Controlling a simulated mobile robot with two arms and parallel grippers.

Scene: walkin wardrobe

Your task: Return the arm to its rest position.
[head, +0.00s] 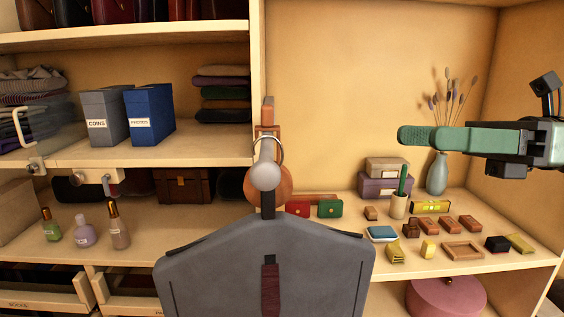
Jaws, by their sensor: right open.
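My right gripper (425,137) comes in from the right edge at mid height, its green fingers pointing left. It is open, empty and in the air in front of the wardrobe's back panel, above the right shelf. The fingers overlap from this side angle, so the gap between them is hidden. My left gripper is not in view.
The right shelf holds a vase (437,174) with dried stems, stacked boxes (385,187), a cup (398,206) and several small items. Bottles (84,232) and two file boxes (149,114) stand at left.

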